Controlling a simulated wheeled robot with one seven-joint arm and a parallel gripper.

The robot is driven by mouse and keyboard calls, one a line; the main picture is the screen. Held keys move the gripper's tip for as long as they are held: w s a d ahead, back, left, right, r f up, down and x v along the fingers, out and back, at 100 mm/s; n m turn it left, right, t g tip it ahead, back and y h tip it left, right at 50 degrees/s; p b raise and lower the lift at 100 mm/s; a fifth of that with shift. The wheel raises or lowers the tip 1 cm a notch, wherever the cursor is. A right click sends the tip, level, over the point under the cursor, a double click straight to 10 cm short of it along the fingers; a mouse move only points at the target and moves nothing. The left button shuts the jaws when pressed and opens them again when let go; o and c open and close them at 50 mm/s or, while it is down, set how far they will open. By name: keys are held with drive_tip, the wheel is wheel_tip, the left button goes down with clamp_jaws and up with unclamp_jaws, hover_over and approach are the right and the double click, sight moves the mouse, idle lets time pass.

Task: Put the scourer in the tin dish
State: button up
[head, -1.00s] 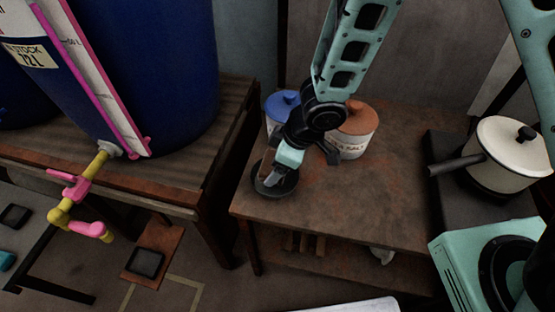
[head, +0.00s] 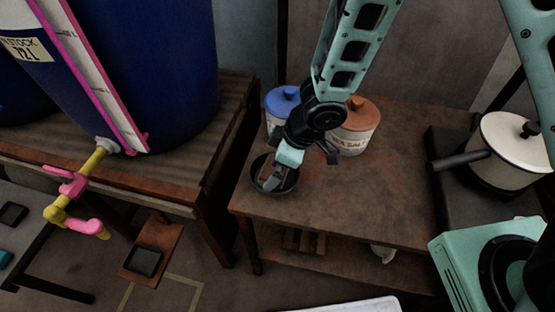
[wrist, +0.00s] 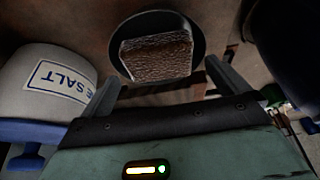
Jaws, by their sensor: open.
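The scourer (wrist: 157,52) is a brown, rough-textured block. In the wrist view it appears within the outline of the dark round tin dish (wrist: 196,38), and it looks to be lying in it. In the head view the dish (head: 292,184) stands near the front left corner of the small wooden table, and my gripper partly hides its inside. My gripper (wrist: 165,75) is open, its fingers apart on either side of the near edge of the scourer and not visibly touching it. In the head view my gripper (head: 274,178) points down at the dish.
A blue-lidded jar (head: 283,102) and a brown-lidded salt jar (head: 358,130) stand just behind my gripper. A pot (head: 505,140) sits at the right. The table's middle (head: 375,195) is clear. A blue vat (head: 165,75) with a pink-handled tap stands left.

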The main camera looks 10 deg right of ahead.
drive_tip(key=shift+r, duration=0.1)
wheel_tip(320, 180, up, 7)
drive_tip(key=p, duration=0.7)
wheel_tip(320, 180, up, 6)
drive_tip(key=d+m+h, duration=0.1)
drive_tip(key=d+m, duration=0.1)
drive_tip(key=s+d+r+m+h, duration=0.1)
drive_tip(key=s+d+r+m, duration=0.1)
drive_tip(key=s+r, duration=0.4)
drive_tip(key=s+d+r+m+g+h, duration=0.1)
drive_tip(key=s+d+r, duration=0.4)
drive_tip(key=s, duration=0.6)
wheel_tip(320, 180, up, 2)
drive_tip(key=shift+s+d+r+m+g+h, duration=0.15)
drive_tip(key=shift+s+d+m+g+h, duration=0.2)
drive_tip(key=shift+m, duration=0.35)
drive_tip(key=shift+w+a, duration=0.1)
drive_tip(key=shift+a, duration=0.05)
